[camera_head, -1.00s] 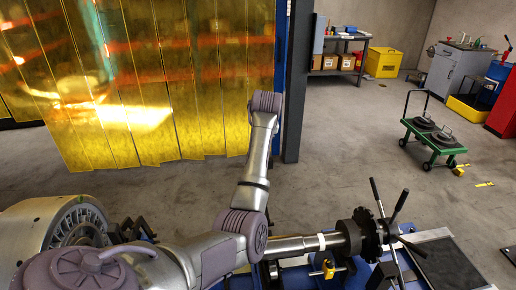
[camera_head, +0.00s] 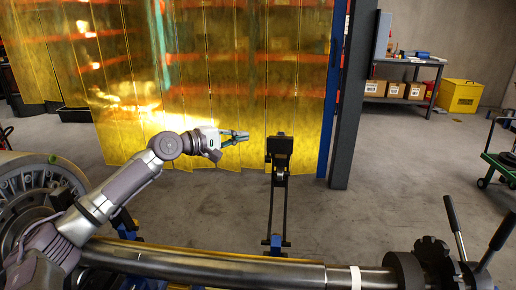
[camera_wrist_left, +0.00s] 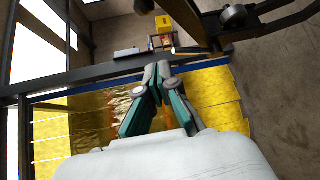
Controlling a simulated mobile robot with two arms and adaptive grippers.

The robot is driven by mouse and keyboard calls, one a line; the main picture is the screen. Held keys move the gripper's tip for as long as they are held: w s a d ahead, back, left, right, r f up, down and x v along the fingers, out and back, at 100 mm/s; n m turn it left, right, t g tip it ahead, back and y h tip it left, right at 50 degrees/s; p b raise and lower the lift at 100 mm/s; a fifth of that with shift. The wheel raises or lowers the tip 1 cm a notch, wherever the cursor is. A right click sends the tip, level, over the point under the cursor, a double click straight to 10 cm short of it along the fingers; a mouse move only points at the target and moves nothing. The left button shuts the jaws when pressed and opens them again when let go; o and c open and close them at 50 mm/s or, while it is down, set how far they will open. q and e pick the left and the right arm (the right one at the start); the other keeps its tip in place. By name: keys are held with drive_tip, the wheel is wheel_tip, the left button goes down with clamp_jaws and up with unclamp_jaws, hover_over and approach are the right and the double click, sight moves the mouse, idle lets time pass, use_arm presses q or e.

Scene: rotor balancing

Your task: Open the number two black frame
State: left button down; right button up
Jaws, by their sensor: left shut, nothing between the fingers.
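A black upright frame (camera_head: 279,200) with a dark block at its top stands beyond the long metal shaft in the head view. No number on it can be read. My left gripper (camera_head: 244,136) is left of the frame's top, apart from it in the picture, and points right. In the left wrist view its two teal-sided fingers (camera_wrist_left: 159,74) meet at the tips and hold nothing. A dark bar with a round metal knob (camera_wrist_left: 233,15) crosses the upper right of that view; I cannot tell whether it belongs to the frame. My right gripper is not in view.
The metal shaft (camera_head: 230,268) runs along the front, with a finned rotor (camera_head: 30,195) at left and handled clamp parts (camera_head: 432,262) at right. Yellow strip curtains (camera_head: 220,70) and a dark post (camera_head: 354,100) stand behind.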

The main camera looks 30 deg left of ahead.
use_arm(q)
drive_tip(key=w+d, duration=0.2)
drive_tip(key=w+d+p, duration=0.1)
drive_tip(key=w, duration=0.1)
drive_tip(key=w+d, duration=0.2)
drive_tip(key=w, duration=0.1)
drive_tip(key=shift+d+f+p, duration=0.25)
drive_tip(key=shift+d+p, duration=0.05)
drive_tip(key=shift+d, duration=0.05)
drive_tip(key=shift+s+d, duration=0.25)
drive_tip(key=shift+d, duration=0.2)
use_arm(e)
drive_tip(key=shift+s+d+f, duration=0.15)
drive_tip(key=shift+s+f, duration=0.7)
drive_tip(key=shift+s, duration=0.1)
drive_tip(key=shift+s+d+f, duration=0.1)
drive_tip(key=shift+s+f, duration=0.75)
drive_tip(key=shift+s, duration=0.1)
